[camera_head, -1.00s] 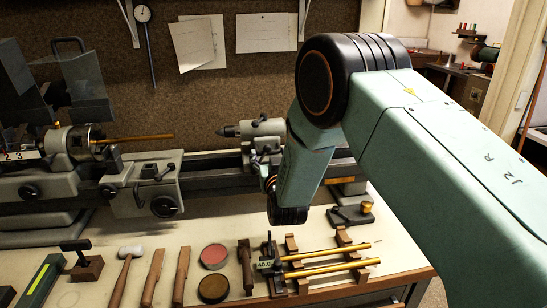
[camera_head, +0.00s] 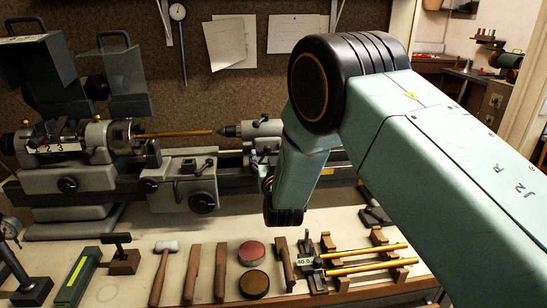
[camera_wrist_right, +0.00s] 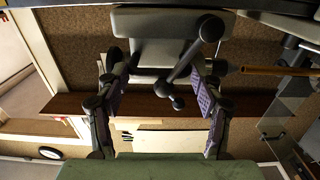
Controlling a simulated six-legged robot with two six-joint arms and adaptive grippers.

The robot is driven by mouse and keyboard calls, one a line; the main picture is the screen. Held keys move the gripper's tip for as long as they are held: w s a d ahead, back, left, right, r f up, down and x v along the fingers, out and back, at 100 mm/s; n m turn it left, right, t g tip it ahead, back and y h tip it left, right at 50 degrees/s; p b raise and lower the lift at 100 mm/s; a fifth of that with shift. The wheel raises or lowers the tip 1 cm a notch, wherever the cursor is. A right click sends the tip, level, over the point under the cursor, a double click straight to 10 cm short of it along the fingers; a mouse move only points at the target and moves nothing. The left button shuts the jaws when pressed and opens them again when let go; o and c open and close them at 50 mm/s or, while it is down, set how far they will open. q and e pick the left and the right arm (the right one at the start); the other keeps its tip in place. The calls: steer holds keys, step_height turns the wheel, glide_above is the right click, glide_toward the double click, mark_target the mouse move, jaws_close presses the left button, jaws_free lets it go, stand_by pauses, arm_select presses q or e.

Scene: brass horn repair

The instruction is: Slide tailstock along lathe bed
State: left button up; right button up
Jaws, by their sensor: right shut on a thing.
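The grey tailstock (camera_head: 268,130) stands on the lathe bed (camera_head: 232,163). Its pointed centre (camera_head: 225,131) faces left, close to the free end of the brass rod (camera_head: 178,134) held in the chuck (camera_head: 122,137). I cannot tell if they touch. In the head view my right arm hides part of the tailstock and most of this gripper. My left gripper is not in view.
The carriage (camera_head: 183,180) sits on the bed between headstock (camera_head: 60,170) and tailstock. On the bench in front lie a mallet (camera_head: 161,272), wooden tools, two round tins (camera_head: 251,252) and a wooden rack (camera_head: 345,284) with brass rods. Papers hang on the wall behind.

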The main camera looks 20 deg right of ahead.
steer(key=shift+w+a+r, duration=0.2)
steer(key=shift+w+r, duration=0.05)
steer(key=shift+r, duration=0.25)
steer(key=shift+d, duration=0.1)
steer(key=o, duration=1.3)
steer(key=shift+c, duration=0.2)
steer(key=shift+o, duration=1.1)
steer(key=shift+w+d+f, duration=0.2)
steer(key=shift+w+f, duration=0.05)
steer(key=shift+f, duration=0.25)
steer(key=shift+s+a+r, duration=0.1)
steer(key=shift+s+a, duration=0.15)
steer(key=shift+s, duration=0.25)
steer(key=v, duration=1.1)
steer(key=shift+d, duration=0.2)
steer(key=shift+s, duration=0.15)
